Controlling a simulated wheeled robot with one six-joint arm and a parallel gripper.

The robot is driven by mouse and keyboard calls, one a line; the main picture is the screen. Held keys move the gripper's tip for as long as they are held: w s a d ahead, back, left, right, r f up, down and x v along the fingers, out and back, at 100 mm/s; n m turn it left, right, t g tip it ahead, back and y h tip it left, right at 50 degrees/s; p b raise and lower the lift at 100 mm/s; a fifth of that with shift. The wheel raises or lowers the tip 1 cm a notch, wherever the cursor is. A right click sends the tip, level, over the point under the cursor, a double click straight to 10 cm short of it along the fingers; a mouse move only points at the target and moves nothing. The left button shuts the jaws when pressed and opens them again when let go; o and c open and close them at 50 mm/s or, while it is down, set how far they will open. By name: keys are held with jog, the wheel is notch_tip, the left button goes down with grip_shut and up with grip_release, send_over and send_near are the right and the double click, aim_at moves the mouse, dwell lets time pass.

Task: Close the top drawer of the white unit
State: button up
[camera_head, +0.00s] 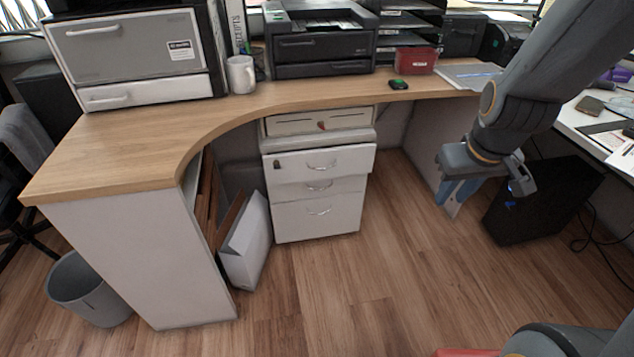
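The white drawer unit (318,190) stands on the floor under the curved desk, near the middle of the head view. Its top drawer (322,164) has a curved metal handle and a dark lock spot at its left. This drawer's front stands out past the fronts below, so it looks partly open. The middle drawer (337,189) and bottom drawer (318,217) look shut. My gripper (456,200) hangs to the right of the unit, pointing down and well apart from it. Nothing is seen in it; the gap between its bluish fingers is unclear.
A pale box (300,122) sits on the unit under the desk top (130,145). A white binder (246,240) leans to the unit's left. A black computer tower (540,200) stands on the floor behind my gripper. The wooden floor before the unit is clear.

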jog(key=w+a+f+n+t+b, duration=0.4)
jog(key=w+a+f+n+b, duration=0.15)
jog(key=w+f, duration=0.55)
jog(key=n+t+y+b, duration=0.5)
jog(key=n+t+b, duration=0.65)
jog(key=b, duration=0.75)
send_near(324, 173)
notch_tip(324, 173, up, 6)
jog(key=s+n+g, duration=0.1)
jog(key=s+g, duration=0.1)
jog(key=s, duration=0.1)
jog(key=shift+r+b+x, duration=0.2)
jog(key=shift+b+x, duration=0.3)
jog(key=shift+x, duration=1.35)
jog(key=shift+r+b+x, duration=0.2)
jog(key=shift+b+x, duration=0.3)
jog(key=shift+x, duration=1.35)
jog(key=shift+a, duration=0.1)
grip_shut()
